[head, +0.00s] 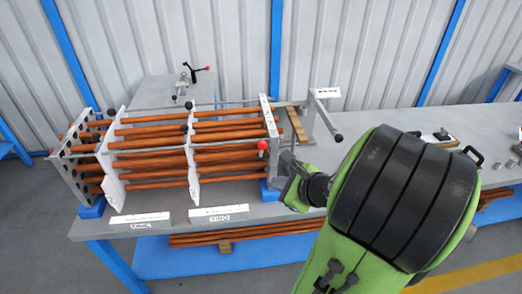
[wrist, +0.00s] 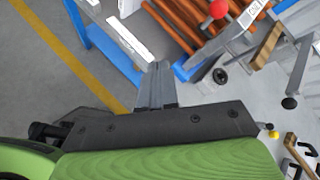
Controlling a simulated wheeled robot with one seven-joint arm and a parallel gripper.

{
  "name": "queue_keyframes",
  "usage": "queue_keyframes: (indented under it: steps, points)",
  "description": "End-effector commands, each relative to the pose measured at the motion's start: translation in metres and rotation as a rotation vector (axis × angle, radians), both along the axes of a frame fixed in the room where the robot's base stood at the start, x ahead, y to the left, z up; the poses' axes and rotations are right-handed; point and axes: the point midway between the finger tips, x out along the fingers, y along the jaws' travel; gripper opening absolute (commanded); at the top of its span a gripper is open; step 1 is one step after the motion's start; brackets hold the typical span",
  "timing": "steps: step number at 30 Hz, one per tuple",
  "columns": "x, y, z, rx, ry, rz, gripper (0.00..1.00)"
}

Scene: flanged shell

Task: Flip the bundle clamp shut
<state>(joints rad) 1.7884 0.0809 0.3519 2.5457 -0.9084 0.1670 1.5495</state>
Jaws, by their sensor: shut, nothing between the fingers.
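A bundle of copper-brown tubes (head: 155,162) runs through upright white plates on the bench. A red ball knob (head: 262,145) stands at the right end plate (head: 269,122), at the bundle's near side; it also shows at the top of the wrist view (wrist: 219,9) on a grey metal part. I take this as the bundle clamp's handle, but its arm is partly hidden. My gripper (head: 284,160) is just right of and below the knob in the head view. In the wrist view its fingers (wrist: 157,68) are together and empty, apart from the knob.
A grey bar with a black ball end (head: 338,137) juts out at the right. Another red-knobbed clamp (head: 207,68) sits on a smaller table behind. White labels (head: 139,218) lie along the front edge. Small metal parts (head: 497,165) lie on the right side.

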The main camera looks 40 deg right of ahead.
Motion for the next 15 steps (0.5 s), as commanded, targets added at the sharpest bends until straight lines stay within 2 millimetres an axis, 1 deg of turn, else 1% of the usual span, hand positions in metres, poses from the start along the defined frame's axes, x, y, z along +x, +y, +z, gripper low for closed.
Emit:
queue_keyframes:
  steps: [1, 3, 6, 9, 15]
  points:
    - [-0.008, -0.016, 0.005, 0.076, -0.056, -0.102, 0.00]
    - [-0.015, -0.032, 0.012, 0.166, -0.132, -0.215, 0.00]
    - [-0.024, -0.047, 0.020, 0.248, -0.204, -0.312, 0.00]
    - [-0.027, -0.052, 0.023, 0.279, -0.233, -0.348, 0.00]
    - [-0.027, -0.052, 0.023, 0.279, -0.233, -0.348, 0.00]
